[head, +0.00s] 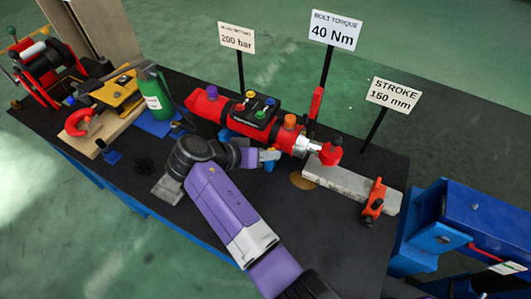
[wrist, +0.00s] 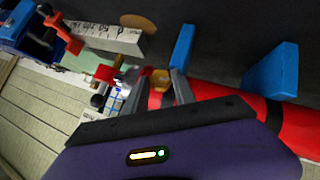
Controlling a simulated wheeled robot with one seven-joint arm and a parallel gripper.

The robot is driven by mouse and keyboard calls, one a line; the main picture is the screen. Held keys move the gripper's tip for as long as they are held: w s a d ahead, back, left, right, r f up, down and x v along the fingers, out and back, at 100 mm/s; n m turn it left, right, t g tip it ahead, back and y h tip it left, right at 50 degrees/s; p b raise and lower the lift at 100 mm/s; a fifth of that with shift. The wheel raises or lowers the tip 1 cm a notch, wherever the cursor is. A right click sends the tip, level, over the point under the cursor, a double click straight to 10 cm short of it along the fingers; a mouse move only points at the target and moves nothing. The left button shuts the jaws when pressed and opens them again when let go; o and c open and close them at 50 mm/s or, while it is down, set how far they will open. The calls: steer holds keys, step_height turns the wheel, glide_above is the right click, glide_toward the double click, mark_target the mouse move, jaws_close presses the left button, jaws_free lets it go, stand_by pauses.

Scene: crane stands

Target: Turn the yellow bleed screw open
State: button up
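A yellow-orange hex-shaped piece, apparently the bleed screw (wrist: 160,79), shows in the wrist view at the end of the red cylinder (wrist: 222,96). My gripper (wrist: 158,84) has its two fingers apart, one on each side of this piece; contact with it cannot be made out. In the head view my gripper (head: 270,155) is at the near side of the red cylinder (head: 205,105), close to its right end, and the screw cannot be made out there. The cylinder lies on the dark table, with a black block (head: 254,110) with coloured knobs on top.
A red rod end (head: 329,153) is right of the cylinder, above a pale bar (head: 345,186) with an orange clamp (head: 375,200). Blue feet (wrist: 180,47) stand near my fingers. Signs on posts (head: 335,30) rise behind. A green bottle (head: 154,92) stands left.

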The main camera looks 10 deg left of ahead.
steer(key=shift+o, duration=1.3)
steer(key=shift+a, duration=0.1)
steer(key=b+v, duration=0.1)
steer(key=v, duration=0.6)
steer(key=shift+s+r, duration=0.25)
steer(key=shift+a, duration=0.15)
